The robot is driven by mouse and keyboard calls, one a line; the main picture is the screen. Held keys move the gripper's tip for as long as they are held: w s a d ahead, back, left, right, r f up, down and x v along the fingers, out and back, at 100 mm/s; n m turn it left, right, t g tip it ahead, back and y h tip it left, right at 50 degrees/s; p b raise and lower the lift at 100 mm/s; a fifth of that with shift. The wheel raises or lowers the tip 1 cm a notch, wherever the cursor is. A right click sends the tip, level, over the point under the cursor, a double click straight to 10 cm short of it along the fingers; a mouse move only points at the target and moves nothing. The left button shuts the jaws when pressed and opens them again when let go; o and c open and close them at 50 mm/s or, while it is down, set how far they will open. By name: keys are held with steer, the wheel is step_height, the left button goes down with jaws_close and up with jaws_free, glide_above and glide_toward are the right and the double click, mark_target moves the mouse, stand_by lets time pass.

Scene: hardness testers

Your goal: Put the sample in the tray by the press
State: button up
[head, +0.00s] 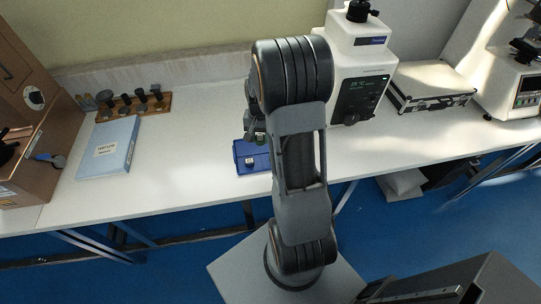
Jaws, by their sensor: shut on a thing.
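My gripper (256,137) shows only in part at the left of my arm, just above the blue tray (241,150). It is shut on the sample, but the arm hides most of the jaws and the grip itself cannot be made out. A small grey and dark piece (249,160) shows against the tray's inside below the gripper; whether it rests there or is apart from the floor cannot be told. The tray lies on the white bench in front of the white press (361,65), and my arm covers its right side.
A light blue binder (108,148) and a wooden rack of dark parts (132,106) are at the left, beside a brown cabinet (40,130). A silver case (432,85) and another white machine (512,85) stand at the right. The bench (200,125) is clear left of the tray.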

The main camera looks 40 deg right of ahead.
steer(key=s+d+r+m+b, duration=0.1)
steer(key=s+d+m+b, duration=0.3)
steer(key=s+d+m, duration=0.55)
steer(key=shift+n+t, duration=0.4)
steer(key=shift+n, duration=0.45)
steer(key=w+f, duration=0.3)
steer(key=w, duration=0.1)
steer(key=w+a+f+p, duration=0.1)
steer(key=w+f, duration=0.2)
steer(key=w, duration=0.2)
steer(key=w+f+p, duration=0.1)
steer(key=w+f, duration=0.1)
steer(key=w, duration=0.2)
steer(key=shift+w+a+f, duration=0.15)
steer(key=shift+w+f, duration=0.25)
steer(key=shift+w+a+f+p, duration=0.1)
steer(key=shift+w+f+p, duration=0.2)
steer(key=shift+f, duration=1.7)
steer(key=shift+f, duration=0.1)
steer(key=o, duration=0.6)
steer(key=shift+f, duration=0.1)
steer(key=shift+o, duration=1)
